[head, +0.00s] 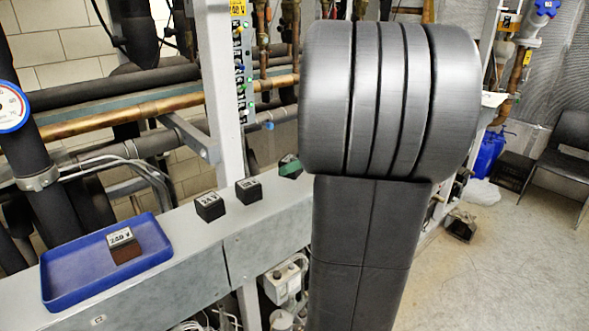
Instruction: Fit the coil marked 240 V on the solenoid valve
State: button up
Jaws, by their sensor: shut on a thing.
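A dark block-shaped coil (126,254) with a white label on top sits in the blue tray (60,298) at the left. Its label seems to read 240 V. Two black coils, a nearer one (209,209) and a farther one (249,193), stand on the grey beam to the right of the tray. Their white labels are too small to read surely. Another dark block (291,174) with a green part stands farther along, partly behind my arm. My gripper is out of view, and I cannot pick out the solenoid valve.
The grey beam (180,254) carries the tray and blocks. Pipes, a round gauge (10,106) and a light upright post (218,90) with a yellow label (238,8) stand behind. My arm blocks the middle right. A black chair (565,150) stands at far right, beyond open floor.

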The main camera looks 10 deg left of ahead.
jog(key=shift+f, duration=0.85)
jog(key=shift+f, duration=0.1)
jog(key=o, duration=0.8)
jog(key=shift+o, duration=0.2)
jog(key=v, duration=1.2)
jog(key=shift+b, duration=0.45)
